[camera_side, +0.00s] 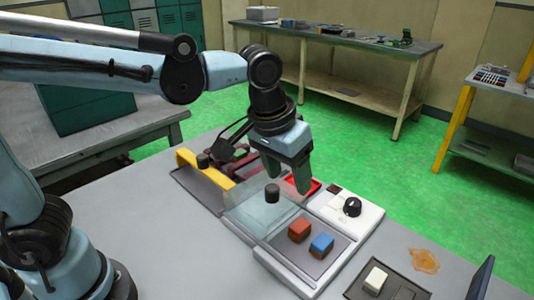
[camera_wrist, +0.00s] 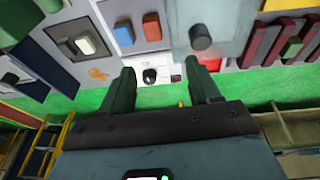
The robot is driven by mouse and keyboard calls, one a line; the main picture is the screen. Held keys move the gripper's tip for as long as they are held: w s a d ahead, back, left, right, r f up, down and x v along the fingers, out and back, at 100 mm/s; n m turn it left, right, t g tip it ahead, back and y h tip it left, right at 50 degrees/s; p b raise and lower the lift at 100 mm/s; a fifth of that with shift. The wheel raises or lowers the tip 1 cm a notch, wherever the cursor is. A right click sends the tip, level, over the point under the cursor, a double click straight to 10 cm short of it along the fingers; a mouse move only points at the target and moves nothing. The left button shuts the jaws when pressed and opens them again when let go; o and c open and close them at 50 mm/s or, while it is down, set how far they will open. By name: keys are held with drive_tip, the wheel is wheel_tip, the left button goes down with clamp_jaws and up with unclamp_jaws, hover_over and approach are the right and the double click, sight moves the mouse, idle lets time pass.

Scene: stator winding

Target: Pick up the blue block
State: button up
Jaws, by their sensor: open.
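The blue block (camera_side: 321,244) lies on a grey tray with a white border (camera_side: 291,277), just right of a red-brown block (camera_side: 300,229). In the wrist view the blue block (camera_wrist: 124,34) is at the upper left, beyond my left finger, with the red-brown block (camera_wrist: 152,27) to its right. My gripper (camera_side: 300,180) is above the work area, behind and left of the blocks in the side view, well apart from them. Its green fingers (camera_wrist: 163,88) are spread with nothing between them.
A clear panel (camera_side: 252,212) and a dark cylinder (camera_side: 272,193) stand left of the blocks. A white unit with a black knob (camera_side: 351,207) is behind them. A cream block (camera_side: 376,280) sits in a dark tray at the front right. A dark upright panel (camera_side: 481,279) is at the right edge.

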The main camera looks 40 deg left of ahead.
drive_tip(key=d+f+g, duration=0.1)
drive_tip(key=d+g, duration=0.1)
drive_tip(key=d, duration=0.6)
hover_over(322, 241)
drive_tip(key=shift+y, duration=0.3)
drive_tip(key=f, duration=0.6)
drive_tip(key=shift+s+d+f, duration=0.25)
drive_tip(key=shift+s+f, duration=0.1)
drive_tip(key=shift+f, duration=0.05)
drive_tip(key=shift+w+a+f, duration=0.15)
drive_tip(key=shift+w+f, duration=0.05)
drive_tip(key=shift+f, duration=1.2)
drive_tip(key=shift+w+a+f, duration=0.1)
drive_tip(key=shift+w+f, duration=0.05)
drive_tip(key=shift+f, duration=1.2)
drive_tip(key=c, duration=1.1)
drive_tip(key=shift+o, duration=0.2)
